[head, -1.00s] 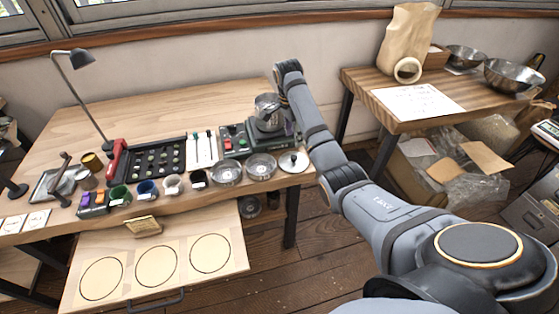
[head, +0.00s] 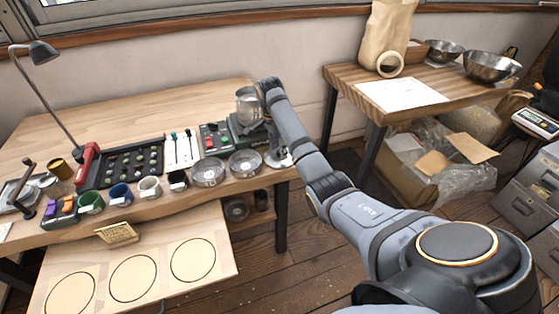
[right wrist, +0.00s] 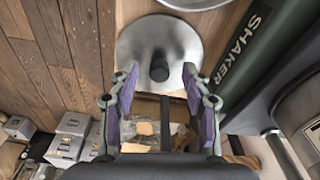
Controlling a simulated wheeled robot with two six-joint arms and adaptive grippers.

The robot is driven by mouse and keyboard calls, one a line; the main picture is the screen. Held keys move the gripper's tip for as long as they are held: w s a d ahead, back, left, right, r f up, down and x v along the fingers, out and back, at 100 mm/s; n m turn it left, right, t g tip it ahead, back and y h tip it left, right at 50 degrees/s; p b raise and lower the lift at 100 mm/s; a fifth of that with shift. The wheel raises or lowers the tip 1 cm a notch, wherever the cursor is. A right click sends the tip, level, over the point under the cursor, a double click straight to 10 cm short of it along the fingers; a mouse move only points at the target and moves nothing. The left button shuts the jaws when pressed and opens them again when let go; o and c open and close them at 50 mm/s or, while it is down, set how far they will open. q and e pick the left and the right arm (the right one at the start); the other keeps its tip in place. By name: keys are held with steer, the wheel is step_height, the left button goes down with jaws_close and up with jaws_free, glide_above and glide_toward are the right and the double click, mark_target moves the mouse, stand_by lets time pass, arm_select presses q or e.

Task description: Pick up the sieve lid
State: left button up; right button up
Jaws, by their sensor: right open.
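The sieve lid (head: 285,160) is a round silver disc with a dark knob. It lies at the right front corner of the wooden workbench, partly covered by my right arm. In the right wrist view the lid (right wrist: 138,40) is just beyond my fingers, with its dark knob (right wrist: 160,70) upright at its middle. My right gripper (right wrist: 160,82) is open and empty. Its two purple-padded fingertips stand on either side of the knob in that view, and I cannot tell how much height remains between them. In the head view the right fingers are mostly hidden. My left gripper is not in view.
Two round metal sieves (head: 208,172) stand left of the lid. Several cups line the front edge. The bench edge is near, with open floor beyond.

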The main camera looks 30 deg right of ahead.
steer(key=shift+d+f, duration=0.2)
steer(key=shift+f, duration=0.4)
jaws_close()
steer(key=shift+r, duration=0.15)
steer(key=shift+r, duration=0.3)
step_height(320, 180, up, 3)
steer(key=shift+f, duration=0.1)
steer(key=s+a+r+p, duration=0.3)
steer(key=s+p, duration=0.3)
steer(key=p, duration=0.4)
steer(key=s+a+r+p, duration=0.3)
steer(key=s+r+p, duration=0.3)
steer(key=p, duration=0.4)
steer(key=shift+s+a+r, duration=0.2)
steer(key=shift+a, duration=0.2)
